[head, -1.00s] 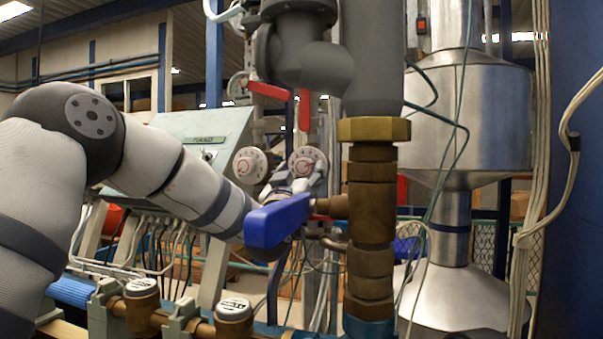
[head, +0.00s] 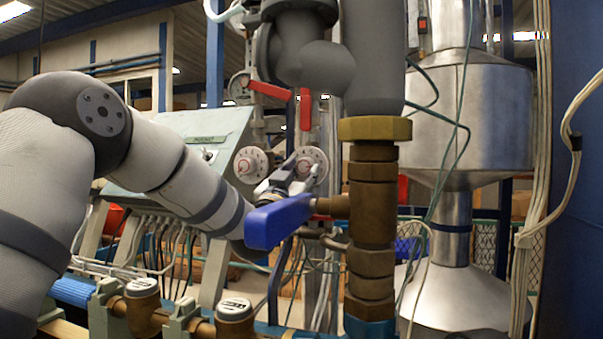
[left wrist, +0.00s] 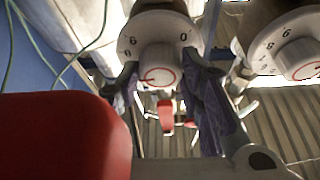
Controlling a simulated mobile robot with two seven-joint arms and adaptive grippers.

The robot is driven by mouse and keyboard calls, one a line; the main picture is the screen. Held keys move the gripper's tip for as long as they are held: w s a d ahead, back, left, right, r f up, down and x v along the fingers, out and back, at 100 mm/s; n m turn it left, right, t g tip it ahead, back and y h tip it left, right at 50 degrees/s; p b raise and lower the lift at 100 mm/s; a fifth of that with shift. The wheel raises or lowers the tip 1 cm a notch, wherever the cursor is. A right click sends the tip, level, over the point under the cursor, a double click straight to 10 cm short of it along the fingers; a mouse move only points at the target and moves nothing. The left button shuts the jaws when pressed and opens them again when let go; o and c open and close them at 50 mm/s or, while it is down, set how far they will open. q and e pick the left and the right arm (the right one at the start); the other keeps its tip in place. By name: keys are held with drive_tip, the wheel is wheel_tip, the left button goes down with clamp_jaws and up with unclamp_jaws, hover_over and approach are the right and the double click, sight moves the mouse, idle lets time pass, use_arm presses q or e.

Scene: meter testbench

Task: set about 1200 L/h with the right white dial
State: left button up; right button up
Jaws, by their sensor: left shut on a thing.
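The right white dial (head: 314,156) is a round white plate with dark marks and a knob, partly hidden by my left gripper (head: 299,172). In the left wrist view the dial's plate (left wrist: 130,40) shows digits, and its knob with a red ring sits between my two fingers. The left gripper is shut on this knob. The setting cannot be read clearly. The left white dial (head: 250,165) stands free beside it, and it also shows at the right of the left wrist view (left wrist: 295,58). My right gripper is not in view.
A blue valve lever (head: 278,222) and a thick brass pipe (head: 372,210) stand in front of the gripper. Red levers (head: 304,110) hang above the dials. A large red part (left wrist: 65,135) fills the lower left of the left wrist view. A sloped panel (head: 185,150) stands behind my arm.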

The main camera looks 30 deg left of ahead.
use_arm(q)
drive_tip(key=o, duration=1.2)
drive_tip(key=shift+c, duration=0.2)
drive_tip(key=v, duration=1.2)
